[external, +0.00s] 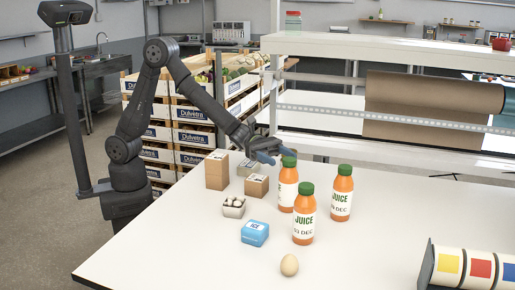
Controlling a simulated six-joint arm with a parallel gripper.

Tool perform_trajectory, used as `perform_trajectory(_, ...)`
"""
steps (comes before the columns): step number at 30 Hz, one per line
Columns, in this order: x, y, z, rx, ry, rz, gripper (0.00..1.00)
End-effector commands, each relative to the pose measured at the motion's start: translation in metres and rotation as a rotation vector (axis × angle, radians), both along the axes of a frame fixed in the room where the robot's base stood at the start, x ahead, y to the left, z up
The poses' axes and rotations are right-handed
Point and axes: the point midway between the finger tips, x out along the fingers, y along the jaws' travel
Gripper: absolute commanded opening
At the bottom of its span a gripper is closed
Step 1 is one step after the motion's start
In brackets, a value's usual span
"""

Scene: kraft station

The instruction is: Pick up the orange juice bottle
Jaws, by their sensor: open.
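Three orange juice bottles with green caps and white labels stand upright on the white table. One bottle (288,190) is at the back left, one (341,196) is at the right, and one (303,218) is in front. My gripper (280,156) is open and reaches in from the left at cap height of the back left bottle. Its blue fingertips appear close to that green cap. I cannot tell from this view whether they touch it or lie around it.
Cardboard boxes (217,171), a small container with white items (233,207), a blue box (255,233) and an egg (289,265) stand near the bottles. A shelf with a brown paper roll (430,100) rises behind. The table's right middle is clear.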

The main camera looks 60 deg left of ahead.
Motion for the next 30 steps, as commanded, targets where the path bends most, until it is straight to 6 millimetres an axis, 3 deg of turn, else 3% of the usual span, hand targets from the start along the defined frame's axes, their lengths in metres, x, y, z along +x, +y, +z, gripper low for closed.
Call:
perform_trajectory(8,0.004,-0.022,0.002,-0.001,0.0,-0.001,0.61)
perform_trajectory(15,0.01,-0.056,0.004,0.001,0.0,-0.001,0.61)
perform_trajectory(25,0.012,-0.063,0.005,0.001,0.0,0.0,0.61)
perform_trajectory(30,0.012,-0.062,0.005,0.001,0.0,0.0,0.28)
